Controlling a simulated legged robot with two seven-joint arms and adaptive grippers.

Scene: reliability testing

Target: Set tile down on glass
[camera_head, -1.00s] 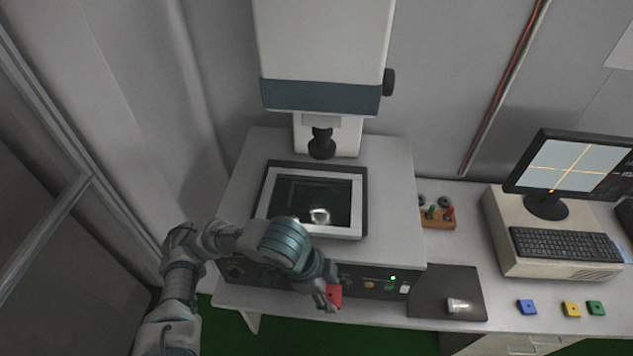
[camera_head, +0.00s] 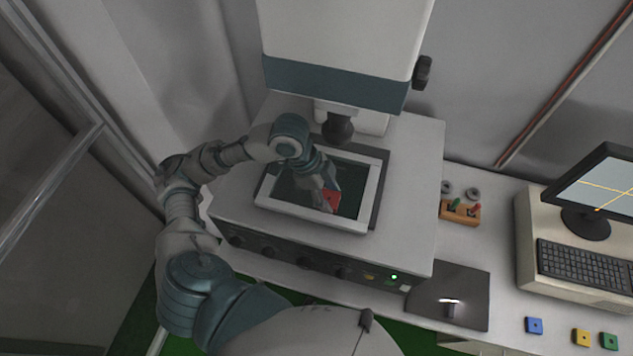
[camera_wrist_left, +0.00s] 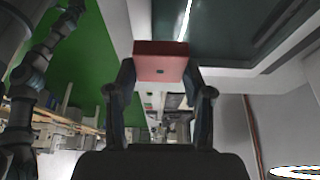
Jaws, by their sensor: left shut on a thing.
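The red tile (camera_head: 331,201) is in my left gripper (camera_head: 322,186), over the near right part of the dark glass (camera_head: 349,173) of the microscope stage. The glass sits inside a white frame (camera_head: 312,217). In the left wrist view the red tile (camera_wrist_left: 160,67) is clamped between both fingertips of my left gripper (camera_wrist_left: 161,84), with the dark glass (camera_wrist_left: 225,30) beyond it. I cannot tell whether the tile touches the glass. My right gripper is not in view.
The microscope head and its dark lens (camera_head: 337,127) hang just behind the glass. Blue (camera_head: 534,325), yellow (camera_head: 581,337) and green (camera_head: 608,341) tiles lie on the table at right. A dark pad (camera_head: 462,279) and a monitor (camera_head: 604,187) stand right of the microscope.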

